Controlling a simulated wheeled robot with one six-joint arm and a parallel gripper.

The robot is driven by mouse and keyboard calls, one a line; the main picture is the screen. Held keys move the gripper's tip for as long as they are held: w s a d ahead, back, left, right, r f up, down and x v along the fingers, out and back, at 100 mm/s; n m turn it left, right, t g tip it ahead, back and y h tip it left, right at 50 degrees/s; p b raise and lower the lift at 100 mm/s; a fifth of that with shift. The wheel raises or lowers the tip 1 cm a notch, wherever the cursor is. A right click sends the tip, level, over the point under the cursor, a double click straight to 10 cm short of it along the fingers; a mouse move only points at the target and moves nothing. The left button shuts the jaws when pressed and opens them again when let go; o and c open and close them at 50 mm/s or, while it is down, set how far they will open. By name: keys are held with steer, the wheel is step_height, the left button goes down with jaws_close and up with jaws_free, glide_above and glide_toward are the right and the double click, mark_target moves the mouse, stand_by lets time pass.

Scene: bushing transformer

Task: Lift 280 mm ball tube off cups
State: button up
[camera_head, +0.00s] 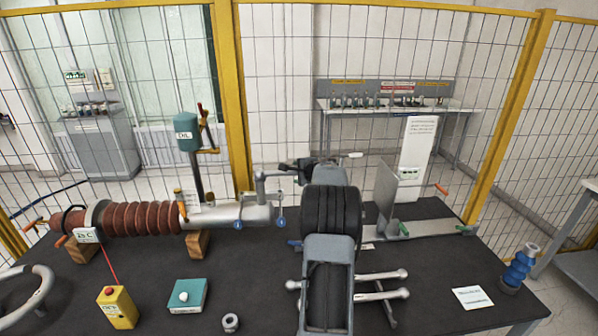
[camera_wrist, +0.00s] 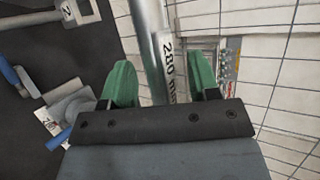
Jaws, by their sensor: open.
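In the wrist view, my gripper (camera_wrist: 161,72) has its two green fingers apart. A silver tube (camera_wrist: 150,35) marked 280 mm runs between the fingers and out of the top of the view. A gap shows on the right side of the tube; whether the left finger touches it, I cannot tell. The tube's ends and any cups under it are hidden or out of view. In the head view, my arm hides most of this tube and the gripper fingers. Ball-ended silver bars (camera_head: 380,276) lie at the table's front, partly behind my arm.
A ribbed brown bushing (camera_head: 140,218) with a silver body rests on wooden blocks at the left.

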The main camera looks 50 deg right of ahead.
steer(key=shift+c, duration=0.3)
jaws_close()
steer(key=shift+r, duration=0.15)
steer(key=shift+r, duration=0.2)
step_height(320, 180, up, 2)
steer(key=shift+r+b, duration=0.1)
steer(key=shift+b, duration=0.3)
steer(key=s+a+r+b, duration=0.4)
steer(key=s+a+r, duration=0.3)
steer(key=s+r, duration=0.3)
steer(key=shift+s+b, duration=0.4)
steer(key=shift+s, duration=0.75)
